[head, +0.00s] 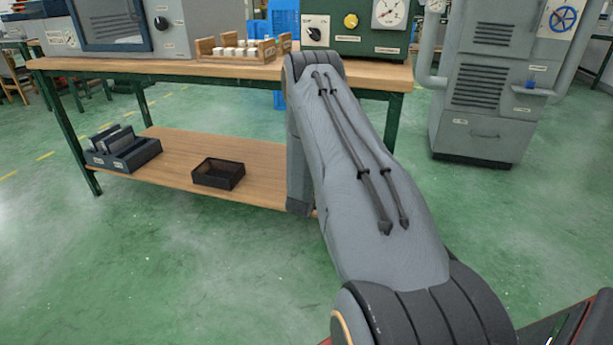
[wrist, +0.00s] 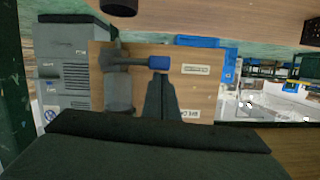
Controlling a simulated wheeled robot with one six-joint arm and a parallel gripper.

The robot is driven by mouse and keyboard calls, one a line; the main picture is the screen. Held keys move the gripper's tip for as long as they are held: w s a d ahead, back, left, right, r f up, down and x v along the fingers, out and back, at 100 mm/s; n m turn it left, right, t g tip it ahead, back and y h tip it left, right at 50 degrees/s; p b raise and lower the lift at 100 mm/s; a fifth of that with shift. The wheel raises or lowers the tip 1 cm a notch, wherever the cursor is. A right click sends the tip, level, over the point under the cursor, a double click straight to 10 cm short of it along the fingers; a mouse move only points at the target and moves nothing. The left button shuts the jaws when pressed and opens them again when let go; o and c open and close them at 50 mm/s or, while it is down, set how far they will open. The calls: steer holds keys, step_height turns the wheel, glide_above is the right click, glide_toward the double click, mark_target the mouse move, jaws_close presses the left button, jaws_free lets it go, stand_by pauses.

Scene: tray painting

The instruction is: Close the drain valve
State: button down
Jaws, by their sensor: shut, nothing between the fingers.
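In the wrist view, a grey valve lever (wrist: 130,60) with a blue end grip (wrist: 160,63) sticks out sideways from a grey pipe fitting (wrist: 118,88) in front of a wooden panel. I take this to be the drain valve. My gripper (wrist: 160,78) is shut and empty, its dark fingertips right by the blue grip; I cannot tell whether they touch it. In the head view my arm hides my gripper, and I cannot make out this lever there.
A wooden workbench (head: 230,68) with instruments on top spans the head view. Its lower shelf (head: 180,168) holds a black bin (head: 218,173) and a dark rack (head: 124,150). A grey cabinet (head: 487,90) stands at right. The green floor at front left is clear.

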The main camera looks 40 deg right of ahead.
steer(key=shift+a+f, duration=0.1)
steer(key=shift+f, duration=0.2)
stand_by(0.4)
steer(key=s+a+r+p, duration=0.5)
steer(key=s+a+r, duration=0.1)
steer(key=a, duration=0.1)
steer(key=shift+a+r, duration=0.25)
steer(key=shift+r, duration=0.15)
steer(key=shift+w, duration=0.1)
stand_by(0.4)
